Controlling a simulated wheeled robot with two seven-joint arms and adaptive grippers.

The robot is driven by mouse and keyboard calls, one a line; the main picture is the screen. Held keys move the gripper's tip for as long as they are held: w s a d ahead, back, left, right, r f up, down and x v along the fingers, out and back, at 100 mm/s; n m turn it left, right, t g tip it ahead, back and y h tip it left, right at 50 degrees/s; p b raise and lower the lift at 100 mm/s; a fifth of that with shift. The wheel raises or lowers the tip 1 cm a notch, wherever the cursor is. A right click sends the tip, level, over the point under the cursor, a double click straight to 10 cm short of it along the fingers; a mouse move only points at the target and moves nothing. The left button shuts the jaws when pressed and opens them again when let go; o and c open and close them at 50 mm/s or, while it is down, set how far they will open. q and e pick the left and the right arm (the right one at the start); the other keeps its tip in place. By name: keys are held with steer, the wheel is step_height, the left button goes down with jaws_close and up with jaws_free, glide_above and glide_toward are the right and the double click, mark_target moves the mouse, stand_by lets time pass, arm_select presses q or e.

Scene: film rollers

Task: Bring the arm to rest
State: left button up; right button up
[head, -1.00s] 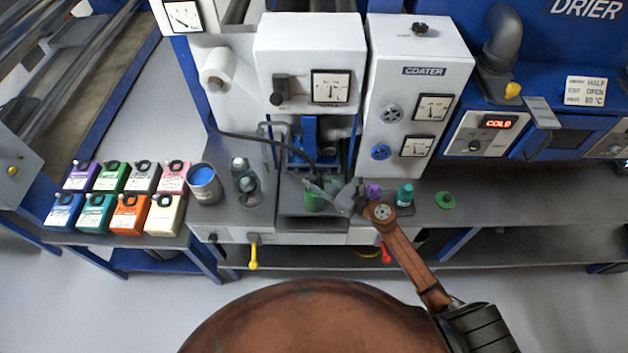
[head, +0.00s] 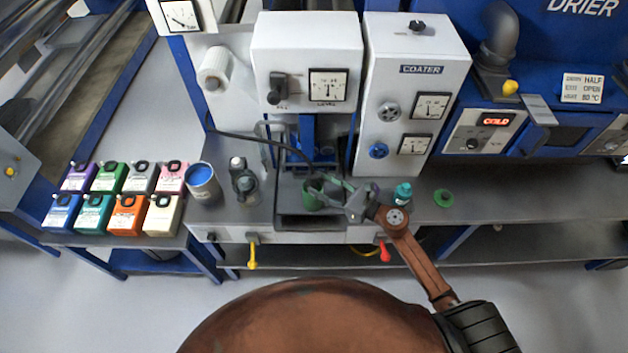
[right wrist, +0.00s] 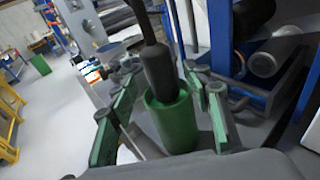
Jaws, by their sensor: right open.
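My right gripper (head: 328,194) reaches in from the lower right to the bench in front of the white machines. It is open, its two green-padded fingers spread. A green cup (head: 312,196) stands at the fingertips. In the right wrist view the gripper (right wrist: 162,85) has a finger on each side of the green cup (right wrist: 172,122), with gaps showing. A dark rod-like tool (right wrist: 158,72) with a cable stands in the cup. My left gripper is in neither view.
A teal bottle (head: 403,193) and a green lid (head: 444,198) are right of the gripper. A blue-topped can (head: 203,183) and a dark bottle (head: 243,180) stand left. The coater (head: 412,90) rises behind. Yellow (head: 253,256) and red (head: 384,250) levers hang at the bench front.

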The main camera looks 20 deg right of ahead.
steer(key=v, duration=0.7)
steer(key=shift+s+d, duration=0.25)
steer(key=shift+r, duration=0.15)
